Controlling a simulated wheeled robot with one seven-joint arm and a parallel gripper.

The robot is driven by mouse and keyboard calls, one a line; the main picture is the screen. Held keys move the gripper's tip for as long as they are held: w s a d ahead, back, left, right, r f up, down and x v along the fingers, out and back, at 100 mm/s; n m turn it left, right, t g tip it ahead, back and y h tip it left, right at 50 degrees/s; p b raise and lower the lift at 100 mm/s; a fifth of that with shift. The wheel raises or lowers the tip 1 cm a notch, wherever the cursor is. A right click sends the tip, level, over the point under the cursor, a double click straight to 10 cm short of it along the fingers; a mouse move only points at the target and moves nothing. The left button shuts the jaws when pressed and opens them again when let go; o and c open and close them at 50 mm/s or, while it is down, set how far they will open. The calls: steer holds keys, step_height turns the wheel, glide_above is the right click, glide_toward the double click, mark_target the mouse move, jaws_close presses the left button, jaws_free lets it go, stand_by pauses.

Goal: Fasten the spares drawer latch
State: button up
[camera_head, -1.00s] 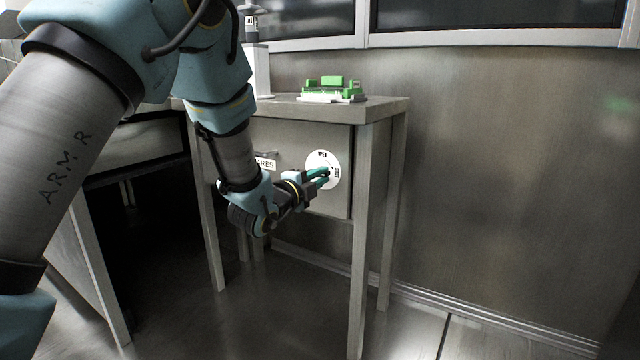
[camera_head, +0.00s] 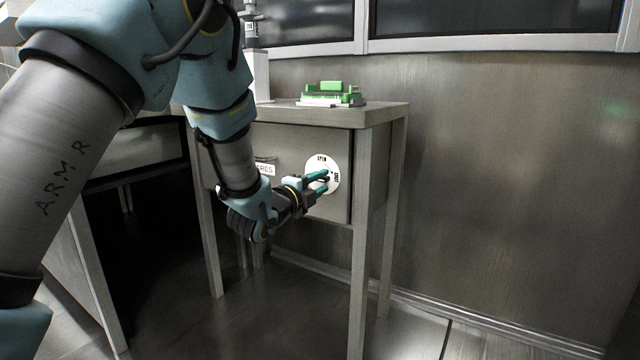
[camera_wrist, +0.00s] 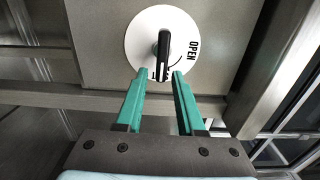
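The spares drawer (camera_head: 285,143) is flush in the front of a small metal table. Its latch is a white disc (camera_head: 310,166) with a dark handle; the disc also shows in the wrist view (camera_wrist: 140,42). In the wrist view the handle (camera_wrist: 163,52) is upright, its longer end pointing down at a partly hidden second label, with OPEN off to the right. My gripper (camera_head: 324,180) is at the disc. Its teal fingers (camera_wrist: 160,76) are apart, one on each side of the handle's lower end, with narrow gaps seen beside it.
A green and white device (camera_head: 332,95) sits on the tabletop (camera_head: 385,112). A label (camera_head: 265,169) is on the drawer front, left of the latch. A table leg (camera_head: 360,270) stands right of the drawer. The floor and wall at right are clear.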

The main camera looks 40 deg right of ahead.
steer(key=shift+o, duration=0.5)
steer(key=p+v, duration=0.1)
steer(key=v, duration=0.9)
steer(key=shift+a+p, duration=0.4)
